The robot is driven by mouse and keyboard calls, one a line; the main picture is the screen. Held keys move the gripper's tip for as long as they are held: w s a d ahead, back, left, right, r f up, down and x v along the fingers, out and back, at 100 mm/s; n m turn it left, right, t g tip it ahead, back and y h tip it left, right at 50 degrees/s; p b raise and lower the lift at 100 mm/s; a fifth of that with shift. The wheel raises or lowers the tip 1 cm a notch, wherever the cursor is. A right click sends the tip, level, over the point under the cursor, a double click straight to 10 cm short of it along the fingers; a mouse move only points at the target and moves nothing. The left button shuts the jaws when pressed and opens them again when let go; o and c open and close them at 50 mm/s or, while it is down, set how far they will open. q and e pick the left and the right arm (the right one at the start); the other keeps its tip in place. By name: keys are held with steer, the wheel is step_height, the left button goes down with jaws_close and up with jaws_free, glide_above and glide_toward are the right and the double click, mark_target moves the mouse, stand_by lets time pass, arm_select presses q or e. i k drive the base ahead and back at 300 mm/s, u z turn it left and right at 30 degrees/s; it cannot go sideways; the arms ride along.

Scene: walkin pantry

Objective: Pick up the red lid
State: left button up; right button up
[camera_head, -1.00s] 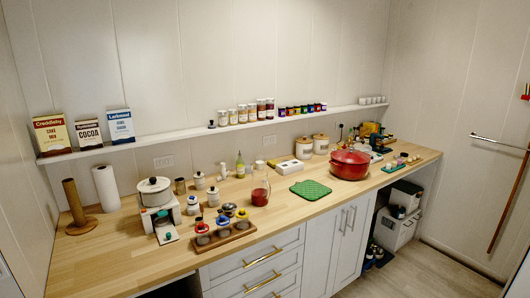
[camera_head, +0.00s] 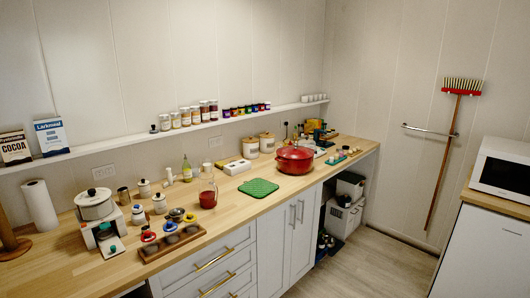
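A red pot (camera_head: 294,165) stands on the wooden counter right of centre, with a red lid (camera_head: 295,151) on top of it. A small item with a red part (camera_head: 148,237) sits near the left end of a wooden tray (camera_head: 172,244). Beside it are similar small items with a blue part (camera_head: 169,227) and a yellow part (camera_head: 190,217). They are too small to tell whether these coloured parts are lids. Neither of my grippers shows in the head view.
A green mat (camera_head: 258,187) lies left of the pot. A glass jug with red contents (camera_head: 208,196) and a white pot on a scale-like stand (camera_head: 96,207) stand further left. Open floor (camera_head: 375,265) lies before the cabinets.

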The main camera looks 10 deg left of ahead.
mark_target(294, 151)
steer(key=z, duration=0.5)
steer(key=k, duration=1.15)
steer(key=z, duration=0.8)
steer(key=i, duration=2.75)
steer(key=u, duration=0.25)
steer(key=i, duration=1.95)
steer(key=u, duration=1.4)
steer(key=i, duration=1.15)
steer(key=u, duration=1.2)
